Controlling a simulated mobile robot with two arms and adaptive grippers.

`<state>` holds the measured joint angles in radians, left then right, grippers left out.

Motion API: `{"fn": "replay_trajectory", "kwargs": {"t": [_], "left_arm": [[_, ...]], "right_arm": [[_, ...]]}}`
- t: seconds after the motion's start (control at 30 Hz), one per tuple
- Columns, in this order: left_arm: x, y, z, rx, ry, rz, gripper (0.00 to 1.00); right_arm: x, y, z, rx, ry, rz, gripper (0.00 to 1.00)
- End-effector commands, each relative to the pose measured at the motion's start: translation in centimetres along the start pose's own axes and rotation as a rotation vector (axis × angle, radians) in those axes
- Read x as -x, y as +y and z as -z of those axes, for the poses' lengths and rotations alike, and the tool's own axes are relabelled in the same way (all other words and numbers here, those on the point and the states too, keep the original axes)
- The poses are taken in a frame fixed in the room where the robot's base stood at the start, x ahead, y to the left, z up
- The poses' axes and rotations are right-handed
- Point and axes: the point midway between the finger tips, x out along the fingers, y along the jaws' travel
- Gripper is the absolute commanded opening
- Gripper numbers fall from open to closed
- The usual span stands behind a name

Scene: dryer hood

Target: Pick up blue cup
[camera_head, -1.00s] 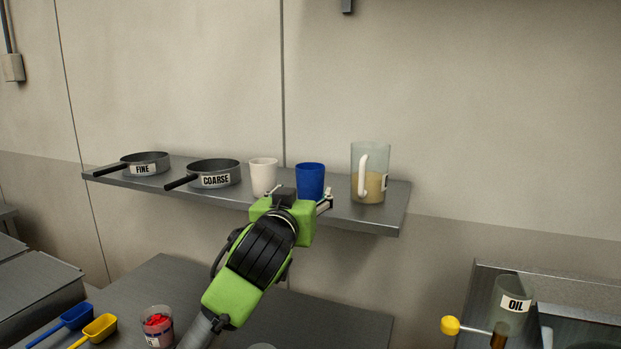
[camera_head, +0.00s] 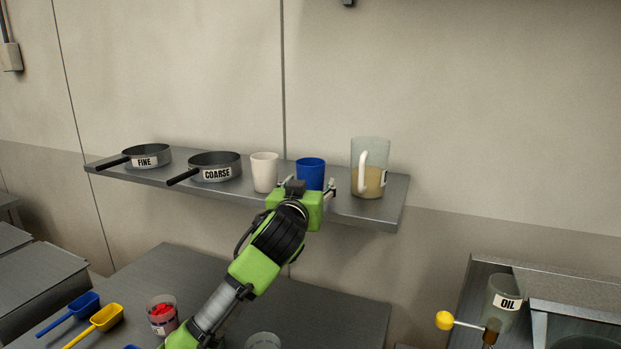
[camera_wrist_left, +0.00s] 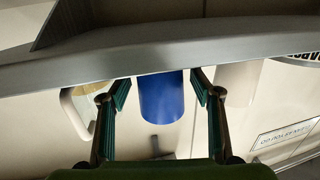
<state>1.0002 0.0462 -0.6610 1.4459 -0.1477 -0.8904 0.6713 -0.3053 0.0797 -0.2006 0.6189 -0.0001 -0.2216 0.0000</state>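The blue cup (camera_head: 310,171) stands upright on the wall shelf, between the white cup (camera_head: 264,172) and the clear jug. My left gripper (camera_head: 308,187) is at the shelf's front edge, in front of the blue cup, and hides its lower part. In the left wrist view, the open fingers (camera_wrist_left: 161,88) spread to either side of the blue cup (camera_wrist_left: 161,100), with visible gaps. Whether they reach around it is unclear. My right gripper is in neither view.
The jug (camera_head: 370,168) with tan contents stands close on the right. Pans marked FINE (camera_head: 147,156) and COARSE (camera_head: 215,166) sit left on the shelf (camera_head: 385,212). Below, a table (camera_head: 330,310) holds scoops and a container with red pieces (camera_head: 162,314).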

Motion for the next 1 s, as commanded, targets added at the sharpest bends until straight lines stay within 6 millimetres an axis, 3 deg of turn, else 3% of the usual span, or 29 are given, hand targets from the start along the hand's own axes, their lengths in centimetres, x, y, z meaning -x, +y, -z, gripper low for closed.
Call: {"fn": "replay_trajectory", "kwargs": {"t": [0.03,0.13,0.63,0.8,1.0], "left_arm": [[0.0,0.0,0.0,0.0,0.0,0.0,0.42],[0.0,0.0,0.0,0.0,0.0,0.0,0.18],[0.1,0.0,1.0,0.0,0.003,0.0,0.18],[0.5,0.4,3.5,0.002,0.008,-0.003,0.18],[3.3,2.5,7.1,0.002,0.008,-0.005,0.18]], "right_arm": [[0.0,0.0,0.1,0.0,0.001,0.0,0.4],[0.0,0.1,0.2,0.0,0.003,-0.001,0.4],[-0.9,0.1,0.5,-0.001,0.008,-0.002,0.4],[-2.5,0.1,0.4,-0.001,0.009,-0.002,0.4],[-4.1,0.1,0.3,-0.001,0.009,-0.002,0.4]]}}
